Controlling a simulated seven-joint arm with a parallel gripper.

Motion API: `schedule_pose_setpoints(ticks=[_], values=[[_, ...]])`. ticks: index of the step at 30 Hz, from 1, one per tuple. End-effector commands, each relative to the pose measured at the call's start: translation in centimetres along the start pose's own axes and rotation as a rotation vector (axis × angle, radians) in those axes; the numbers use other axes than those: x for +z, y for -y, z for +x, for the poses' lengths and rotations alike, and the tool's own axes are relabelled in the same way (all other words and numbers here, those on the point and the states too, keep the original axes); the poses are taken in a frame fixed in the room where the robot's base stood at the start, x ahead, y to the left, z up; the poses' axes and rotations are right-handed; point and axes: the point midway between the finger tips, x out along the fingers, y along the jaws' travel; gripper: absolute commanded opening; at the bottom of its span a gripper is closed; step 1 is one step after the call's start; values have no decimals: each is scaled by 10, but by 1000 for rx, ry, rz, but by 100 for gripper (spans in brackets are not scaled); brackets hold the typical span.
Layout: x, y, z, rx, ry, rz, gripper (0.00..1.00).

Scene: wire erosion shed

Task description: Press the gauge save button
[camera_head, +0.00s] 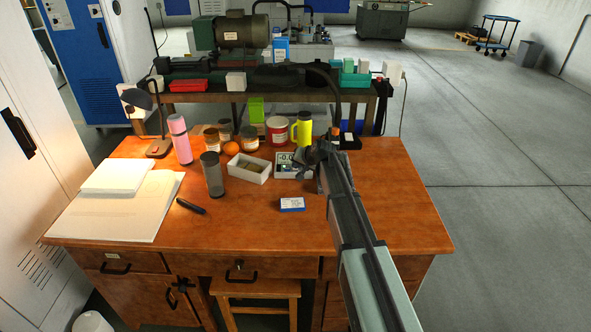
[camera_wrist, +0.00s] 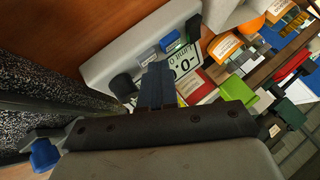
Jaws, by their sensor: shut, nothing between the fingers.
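The gauge (camera_head: 287,171) is a pale grey box with a lit digital display, standing on the wooden desk. In the wrist view the gauge (camera_wrist: 112,62) is large and tilted, its display (camera_wrist: 187,68) partly covered by my fingers. A blue button-like block (camera_wrist: 170,43) and a dark knob-like part (camera_wrist: 122,86) stand out from its face. Which is the save button I cannot read. My gripper (camera_wrist: 157,72) is shut and empty, its fingertips over the gauge face close to the blue block. I cannot tell whether they touch. In the head view my gripper (camera_head: 313,158) partly hides the gauge's right side.
An open white tray (camera_head: 250,174) stands just left of the gauge. Behind are a yellow flask (camera_head: 303,130), a red-and-white tin (camera_head: 278,131) and jars. A small blue-and-white box (camera_head: 292,204) lies in front.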

Motion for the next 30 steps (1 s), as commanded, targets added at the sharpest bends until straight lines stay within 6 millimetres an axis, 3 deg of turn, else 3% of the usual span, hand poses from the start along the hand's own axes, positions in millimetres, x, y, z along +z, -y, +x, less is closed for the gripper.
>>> schedule_pose_setpoints(ticks=[30], values=[[-11,11,-16,0,0,0,0]])
